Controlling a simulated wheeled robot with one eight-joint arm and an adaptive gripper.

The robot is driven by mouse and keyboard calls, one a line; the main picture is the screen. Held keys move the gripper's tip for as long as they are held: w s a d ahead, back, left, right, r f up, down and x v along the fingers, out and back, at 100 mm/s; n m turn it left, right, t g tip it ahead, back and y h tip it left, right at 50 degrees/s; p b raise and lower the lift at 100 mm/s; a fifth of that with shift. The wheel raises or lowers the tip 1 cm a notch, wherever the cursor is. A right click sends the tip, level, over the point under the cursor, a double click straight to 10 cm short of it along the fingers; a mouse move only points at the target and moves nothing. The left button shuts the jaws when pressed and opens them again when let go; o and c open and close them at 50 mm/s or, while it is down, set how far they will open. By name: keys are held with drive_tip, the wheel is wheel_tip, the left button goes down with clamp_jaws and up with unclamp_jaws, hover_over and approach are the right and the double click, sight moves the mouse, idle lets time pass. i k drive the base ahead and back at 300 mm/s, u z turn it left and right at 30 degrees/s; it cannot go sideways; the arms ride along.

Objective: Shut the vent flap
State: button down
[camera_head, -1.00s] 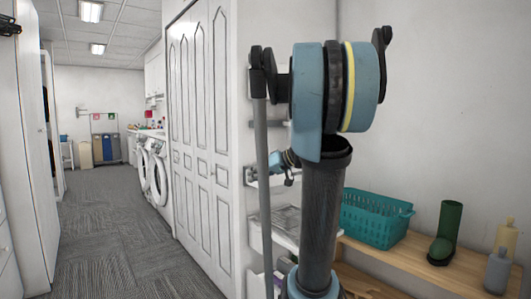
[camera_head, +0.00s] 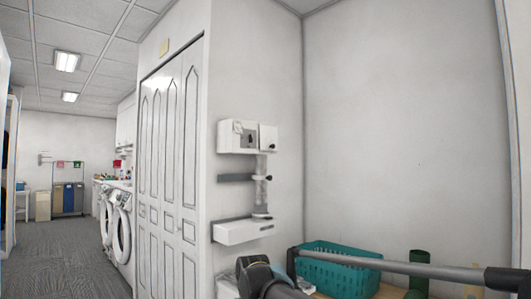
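No part is plainly a vent flap. A white wall unit (camera_head: 237,135) hangs on the wall at centre, with a dark square recess in its front. A small white panel (camera_head: 267,138) with a dark knob sits at its right end; I cannot tell whether this is the flap, or its exact angle. My arm crosses the bottom of the view, with a dark joint and a grey bar running right. My gripper is not in view.
Below the unit are a dark wall bracket (camera_head: 236,178) and a white shelf (camera_head: 238,231). A teal basket (camera_head: 340,272) and a green boot (camera_head: 418,272) stand at lower right. White folding doors (camera_head: 170,170) are left of the unit. Carpeted floor (camera_head: 60,250) is open at left.

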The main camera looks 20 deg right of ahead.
sight(268, 137)
drive_tip(key=u, duration=0.55)
drive_tip(key=k, duration=0.95)
drive_tip(key=z, duration=0.95)
drive_tip(key=i, duration=1)
drive_tip(key=u, duration=0.1)
